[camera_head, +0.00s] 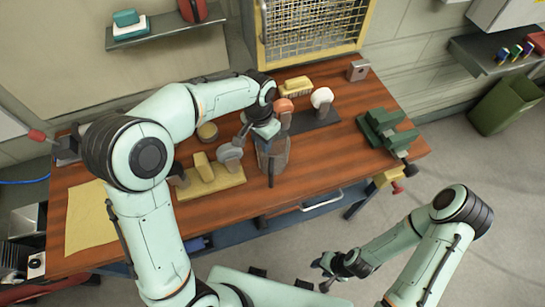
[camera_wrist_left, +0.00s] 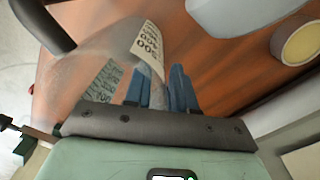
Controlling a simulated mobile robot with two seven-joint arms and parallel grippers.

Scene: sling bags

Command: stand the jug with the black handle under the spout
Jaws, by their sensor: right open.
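The clear grey jug (camera_head: 273,158) with a black handle (camera_head: 271,173) stands on the wooden bench, handle toward the front. In the left wrist view the see-through jug (camera_wrist_left: 100,60) shows white scale labels, with its black handle (camera_wrist_left: 42,25) at upper left. My left gripper (camera_head: 264,136) is at the jug's upper part, on the side away from the handle. Its two blue fingers (camera_wrist_left: 162,88) are at the jug's wall with a small gap between them; I cannot tell whether they clamp it. My right gripper (camera_head: 327,274) is open and empty, off the bench. I cannot make out the spout.
A yellow board (camera_head: 212,186) with blocks lies left, a green vise (camera_head: 387,130) right. Bare wood (camera_head: 335,155) lies between jug and vise.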

